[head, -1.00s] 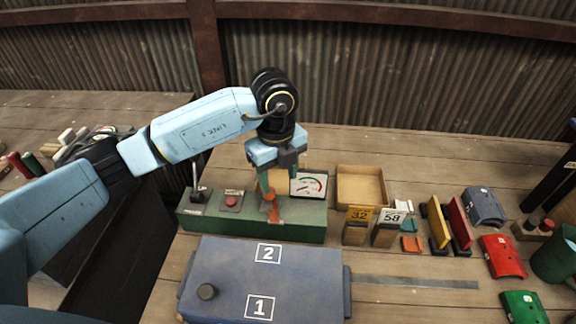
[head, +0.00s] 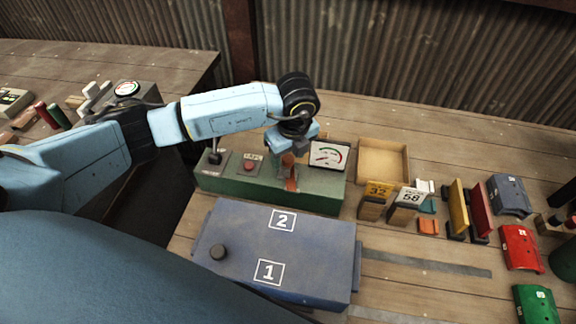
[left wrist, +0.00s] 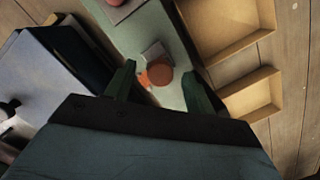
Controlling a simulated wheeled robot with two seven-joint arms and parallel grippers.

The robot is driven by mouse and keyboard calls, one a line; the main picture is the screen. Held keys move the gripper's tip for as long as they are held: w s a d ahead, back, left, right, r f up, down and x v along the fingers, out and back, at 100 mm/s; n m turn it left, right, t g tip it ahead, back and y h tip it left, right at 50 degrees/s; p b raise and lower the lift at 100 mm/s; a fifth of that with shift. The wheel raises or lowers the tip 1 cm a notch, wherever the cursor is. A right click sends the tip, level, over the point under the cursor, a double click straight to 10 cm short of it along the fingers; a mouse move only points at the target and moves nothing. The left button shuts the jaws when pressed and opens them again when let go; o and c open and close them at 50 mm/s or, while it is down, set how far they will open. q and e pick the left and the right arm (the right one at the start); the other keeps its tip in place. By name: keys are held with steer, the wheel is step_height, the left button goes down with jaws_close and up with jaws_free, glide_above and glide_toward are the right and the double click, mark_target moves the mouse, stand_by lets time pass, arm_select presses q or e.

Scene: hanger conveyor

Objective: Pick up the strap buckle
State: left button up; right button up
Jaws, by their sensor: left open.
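I cannot tell for sure which thing is the strap buckle. A grey strap (head: 430,263) lies flat on the table to the right of the blue case (head: 325,232), and no buckle on it is clear. My left gripper (head: 287,160) is over the green control box (head: 322,190), just left of its gauge. In the left wrist view the open fingers (left wrist: 159,86) stand on either side of a round orange knob (left wrist: 160,72) on the box. The knob's orange stem (head: 291,182) also shows in the head view. I cannot tell whether the fingers touch it.
A lever (head: 215,155) and red button (head: 249,167) are on the box, left of the gripper. An open wooden tray (head: 384,145) stands behind right. Number blocks (head: 376,200), upright yellow (head: 456,208) and red panels (head: 480,208), and red (head: 520,247) and green covers (head: 536,304) fill the right.

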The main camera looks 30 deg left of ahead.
mark_target(288, 158)
arm_select(q)
step_height(288, 158, down, 2)
steer(key=shift+w+a+f, duration=0.1)
steer(key=shift+a+f, duration=0.05)
steer(key=c, duration=1.1)
steer(key=shift+r, duration=0.3)
jaws_close()
step_height(288, 158, up, 10)
steer(key=shift+f, duration=0.2)
